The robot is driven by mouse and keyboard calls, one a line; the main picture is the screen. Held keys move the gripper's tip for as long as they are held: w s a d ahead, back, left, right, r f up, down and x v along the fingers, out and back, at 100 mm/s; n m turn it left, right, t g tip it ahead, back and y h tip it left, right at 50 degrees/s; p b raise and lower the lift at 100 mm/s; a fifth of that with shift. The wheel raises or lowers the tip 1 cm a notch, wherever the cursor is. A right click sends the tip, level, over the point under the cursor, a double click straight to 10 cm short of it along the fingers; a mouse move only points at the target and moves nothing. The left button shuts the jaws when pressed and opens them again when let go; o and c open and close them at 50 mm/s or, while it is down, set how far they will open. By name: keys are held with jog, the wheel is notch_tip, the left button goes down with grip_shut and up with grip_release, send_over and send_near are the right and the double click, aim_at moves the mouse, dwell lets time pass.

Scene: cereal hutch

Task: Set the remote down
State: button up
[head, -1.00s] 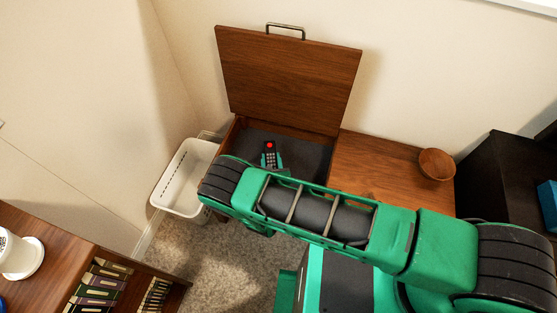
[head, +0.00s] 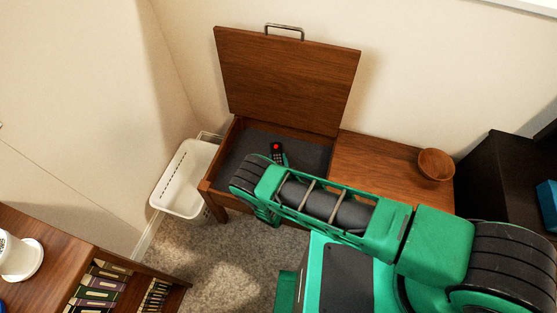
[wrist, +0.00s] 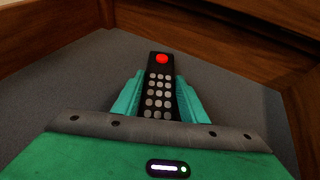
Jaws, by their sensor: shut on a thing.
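The remote (head: 277,151) is black with a red button and several grey buttons. In the wrist view the remote (wrist: 161,82) stands between the two teal fingers of my gripper (wrist: 161,98), which is shut on it. It is over the dark grey lined floor (wrist: 75,85) of an open wooden compartment; I cannot tell whether it touches that floor. In the head view my arm hides most of my gripper (head: 284,162). The compartment's hinged wooden lid (head: 285,80) stands raised against the wall.
A wooden bowl (head: 436,164) sits on the bench top (head: 370,168) to the right. A white basket (head: 182,180) stands left of the compartment. A shelf with books (head: 95,290) and a white pot (head: 14,256) is at lower left. The compartment's left part is clear.

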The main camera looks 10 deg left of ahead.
jog(key=shift+f, duration=0.1)
jog(key=o, duration=1.1)
jog(key=v, duration=0.7)
jog(key=shift+s+d+r, duration=0.1)
jog(key=shift+s+r, duration=0.15)
